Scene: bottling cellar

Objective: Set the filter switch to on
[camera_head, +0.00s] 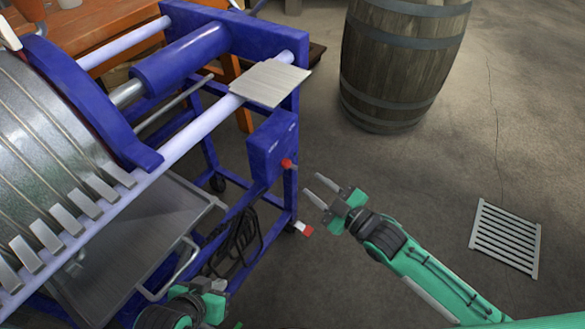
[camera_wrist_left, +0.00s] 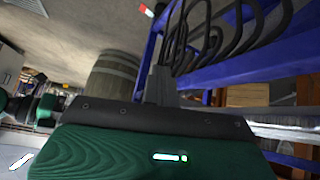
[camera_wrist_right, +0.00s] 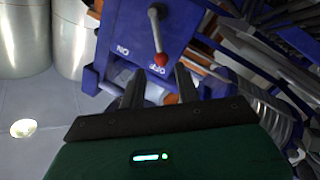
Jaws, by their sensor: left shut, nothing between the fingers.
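The filter switch (camera_head: 287,164) is a lever with a red knob on a blue control box (camera_head: 265,150) at the machine's end. In the right wrist view the lever (camera_wrist_right: 157,35) ends at its red knob (camera_wrist_right: 160,59), beside the OFF label (camera_wrist_right: 157,69). The ON label (camera_wrist_right: 123,50) is to the left, and the lettering appears upside down. My right gripper (camera_head: 315,185) is open and empty, its fingers towards the box but apart from the knob. My left gripper (camera_wrist_left: 162,82) is shut and empty, low beside the machine frame; its fingers are hard to make out in the head view.
The blue filter machine (camera_head: 180,60) with its plates fills the left side. A small red-and-white part (camera_head: 304,230) is near the frame's foot. A barrel (camera_head: 400,60) and floor grate (camera_head: 505,237) stand right, with clear floor between.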

